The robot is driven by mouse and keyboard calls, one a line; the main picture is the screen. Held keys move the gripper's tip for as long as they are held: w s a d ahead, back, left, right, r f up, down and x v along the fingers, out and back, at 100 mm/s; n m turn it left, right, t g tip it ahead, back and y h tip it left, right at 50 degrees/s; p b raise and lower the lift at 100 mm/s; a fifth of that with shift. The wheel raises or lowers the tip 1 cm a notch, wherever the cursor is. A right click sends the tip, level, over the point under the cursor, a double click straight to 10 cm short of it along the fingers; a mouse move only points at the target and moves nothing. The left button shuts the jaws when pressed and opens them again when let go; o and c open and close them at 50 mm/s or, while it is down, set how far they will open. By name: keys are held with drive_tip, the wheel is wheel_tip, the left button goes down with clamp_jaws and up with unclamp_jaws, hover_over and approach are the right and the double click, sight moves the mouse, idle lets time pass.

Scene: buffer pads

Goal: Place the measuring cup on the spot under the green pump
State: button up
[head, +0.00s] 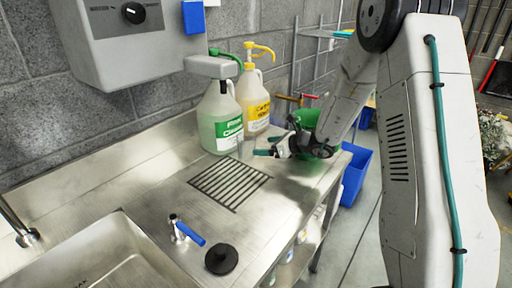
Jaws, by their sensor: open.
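A jug with a green pump (222,119) stands at the back of the steel counter, against the wall side. Its label is green and white. The dark slotted grate (229,184) lies in the counter in front of it. My gripper (266,147) is open, with its teal fingertips pointing left, just right of the jug. A green container (307,117) stands at the counter's right end behind my wrist, which hides much of it. I cannot tell whether it is the measuring cup, and no other measuring cup shows clearly.
A jug with a yellow pump (255,101) stands right beside the green-pump jug. A blue-handled tap (187,231) and a black round plug (221,259) are at the counter's front. A sink (92,262) is at lower left. A blue bin (355,176) stands beyond the counter's right end.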

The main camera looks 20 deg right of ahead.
drive_tip(key=shift+v, duration=1.3)
drive_tip(key=s+a+r+n+g, duration=0.3)
drive_tip(key=s+a+r+n, duration=0.15)
drive_tip(key=s+n, duration=0.2)
drive_tip(key=s+a+r+n+g+y, duration=0.1)
drive_tip(key=s+a+r+n+g, duration=0.1)
drive_tip(key=s+a+r+n, duration=0.45)
drive_tip(key=s+a+r+n+g, duration=0.2)
drive_tip(key=s+r+n+g, duration=0.15)
drive_tip(key=s, duration=0.45)
drive_tip(key=s+d+n+h, duration=0.4)
drive_tip(key=s+n, duration=0.2)
drive_tip(key=s, duration=0.4)
drive_tip(key=s+d+r+n+h, duration=0.1)
drive_tip(key=s+d+n+h, duration=0.4)
drive_tip(key=s, duration=0.6)
drive_tip(key=shift+s+d+r+n+g, duration=0.15)
drive_tip(key=shift+s+r+n+g, duration=0.05)
drive_tip(key=shift+n+g, duration=0.25)
